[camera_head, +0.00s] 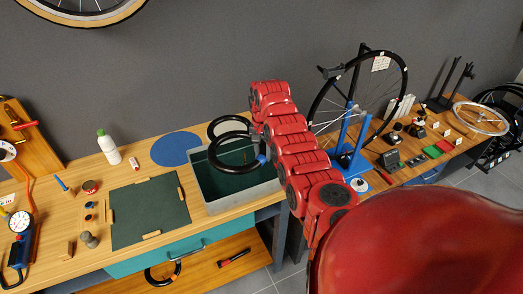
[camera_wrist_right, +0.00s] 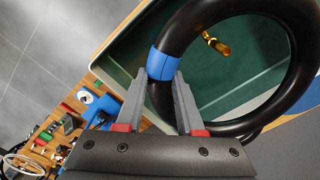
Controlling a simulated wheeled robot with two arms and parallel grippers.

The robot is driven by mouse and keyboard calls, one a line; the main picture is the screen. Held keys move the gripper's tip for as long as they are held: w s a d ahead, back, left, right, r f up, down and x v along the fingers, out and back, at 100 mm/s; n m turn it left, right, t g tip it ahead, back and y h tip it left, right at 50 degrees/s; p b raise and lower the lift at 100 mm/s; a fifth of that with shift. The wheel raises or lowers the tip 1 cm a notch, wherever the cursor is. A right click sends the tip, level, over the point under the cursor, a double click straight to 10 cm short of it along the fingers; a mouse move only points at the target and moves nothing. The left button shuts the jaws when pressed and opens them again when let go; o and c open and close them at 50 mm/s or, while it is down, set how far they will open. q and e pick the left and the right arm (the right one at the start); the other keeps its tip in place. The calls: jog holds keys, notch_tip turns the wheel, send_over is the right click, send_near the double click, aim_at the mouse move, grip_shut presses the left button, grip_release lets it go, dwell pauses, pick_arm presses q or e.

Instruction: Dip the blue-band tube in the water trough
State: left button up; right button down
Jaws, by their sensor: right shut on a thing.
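The blue-band tube is a black ring (camera_head: 213,158) with a blue band on its right side and a gold valve inside the ring. My right gripper (camera_wrist_right: 160,100) is shut on the tube right beside the blue band (camera_wrist_right: 163,64). In the head view the tube is over the back part of the water trough (camera_head: 205,193), a grey-walled bin with dark green water or floor inside. The wrist view shows the trough's green inside behind the ring. Whether the tube touches water cannot be told. My red right arm hides the trough's right side. My left gripper is not in view.
A dark green mat (camera_head: 148,212) lies left of the trough, with a blue disc (camera_head: 176,149) behind it. Another black ring (camera_head: 230,124) is behind the trough. A white bottle (camera_head: 108,147) stands at the back left. A wheel stand (camera_head: 352,140) is at right.

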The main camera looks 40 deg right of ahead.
notch_tip(320, 180, down, 3)
jog(key=shift+f+b, duration=0.2)
jog(key=shift+b, duration=0.5)
jog(key=shift+f+b, duration=2.7)
jog(key=shift+f, duration=1.3)
jog(key=shift+r, duration=0.1)
dwell(0.6)
notch_tip(320, 180, up, 3)
jog(key=shift+f+p, duration=0.1)
jog(key=shift+p, duration=1.15)
notch_tip(320, 180, up, 2)
jog(key=shift+r+p, duration=0.1)
jog(key=shift+p, duration=0.4)
jog(key=shift+w+r+p, duration=0.1)
jog(key=shift+r+p, duration=0.25)
jog(key=shift+r, duration=1.1)
notch_tip(320, 180, up, 5)
send_over(262, 181)
jog(key=shift+d, duration=0.1)
